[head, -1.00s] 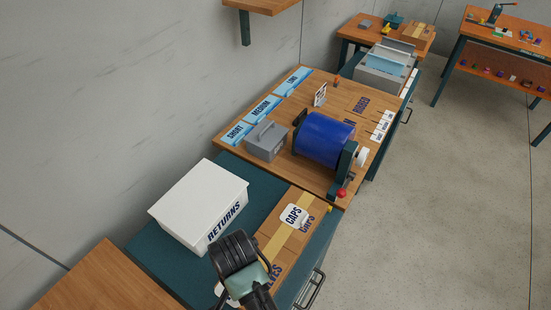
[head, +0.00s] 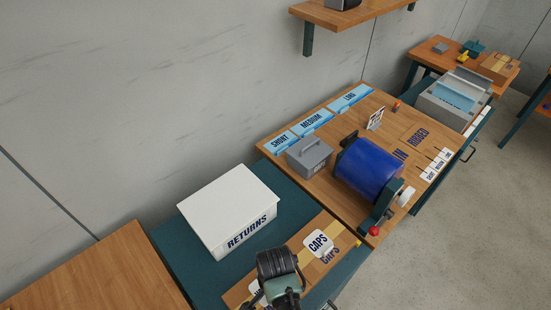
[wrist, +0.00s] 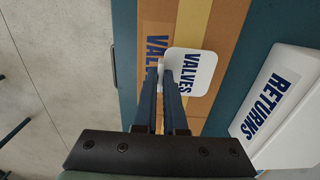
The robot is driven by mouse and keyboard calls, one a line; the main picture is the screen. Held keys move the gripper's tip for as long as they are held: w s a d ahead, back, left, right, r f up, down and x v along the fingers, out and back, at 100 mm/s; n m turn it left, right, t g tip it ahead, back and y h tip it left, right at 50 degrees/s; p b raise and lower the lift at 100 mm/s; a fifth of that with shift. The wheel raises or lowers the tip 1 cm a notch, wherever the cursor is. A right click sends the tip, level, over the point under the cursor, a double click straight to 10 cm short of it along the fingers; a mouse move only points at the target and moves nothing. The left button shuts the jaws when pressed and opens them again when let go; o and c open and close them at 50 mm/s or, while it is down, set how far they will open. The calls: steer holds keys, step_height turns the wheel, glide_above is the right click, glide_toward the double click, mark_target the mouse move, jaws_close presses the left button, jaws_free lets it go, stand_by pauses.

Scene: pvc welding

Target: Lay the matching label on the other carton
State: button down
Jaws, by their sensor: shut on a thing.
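My gripper (wrist: 164,78) is shut on the edge of a white label reading VALVES (wrist: 193,72). The label lies flat over the brown VALVES carton (wrist: 155,12), partly across its tape strip and beside its printed word; I cannot tell whether it touches the top. In the head view a corner of the label (head: 256,296) shows beside my arm, which hides the fingers. A CAPS label (head: 318,243) lies on the carton top (head: 297,243) by the CAPS print. I cannot make out a seam between the two cartons.
A white RETURNS box (head: 228,205) stands beside the cartons on the dark green bench top (head: 184,233). Beyond are a grey case (head: 310,157) and a blue drum (head: 368,170) on a wooden board.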

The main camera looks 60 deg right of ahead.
steer(key=shift+f, duration=0.9)
steer(key=shift+f, duration=0.15)
steer(key=c, duration=1)
jaws_free()
